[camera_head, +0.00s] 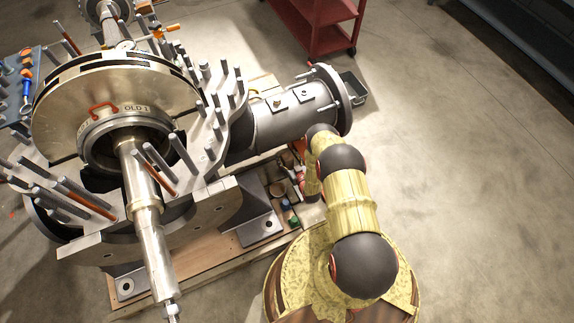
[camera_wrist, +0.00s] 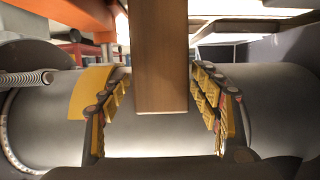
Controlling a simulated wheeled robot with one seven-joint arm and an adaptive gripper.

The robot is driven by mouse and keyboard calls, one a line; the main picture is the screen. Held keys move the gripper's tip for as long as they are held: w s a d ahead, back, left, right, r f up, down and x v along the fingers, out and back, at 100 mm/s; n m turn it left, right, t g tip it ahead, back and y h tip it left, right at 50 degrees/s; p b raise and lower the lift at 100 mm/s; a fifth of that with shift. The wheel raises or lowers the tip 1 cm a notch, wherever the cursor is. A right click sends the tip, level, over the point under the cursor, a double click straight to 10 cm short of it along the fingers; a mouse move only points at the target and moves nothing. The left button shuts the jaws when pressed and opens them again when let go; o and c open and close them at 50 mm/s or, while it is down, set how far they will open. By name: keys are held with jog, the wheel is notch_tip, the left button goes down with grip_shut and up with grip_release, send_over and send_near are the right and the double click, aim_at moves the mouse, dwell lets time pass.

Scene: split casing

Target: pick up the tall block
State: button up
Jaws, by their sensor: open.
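The tall block (camera_wrist: 160,60) is a plain brown, wood-coloured bar in the wrist view. It runs down from the top edge of the picture and ends in a flat face near the middle. My gripper (camera_wrist: 160,73) is open, with its two yellow-padded fingers on either side of the block in the picture. A gap shows between the block and each finger. How deep the block lies between the fingers I cannot tell. In the head view my arm hides the gripper, and I cannot make out the block there.
A large grey pipe (camera_wrist: 55,115) fills the wrist view behind the fingers. In the head view, a flanged pipe (camera_head: 290,112) extends from the casing (camera_head: 215,195) beside my arm. Upright studs ring the casing. A red cart (camera_head: 315,25) stands behind; floor (camera_head: 470,180) at right is clear.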

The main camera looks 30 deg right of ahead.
jog(key=shift+b+x, duration=0.8)
jog(key=shift+x, duration=1.15)
jog(key=shift+a, duration=0.1)
jog(key=shift+c, duration=0.8)
grip_shut()
jog(key=shift+r, duration=0.1)
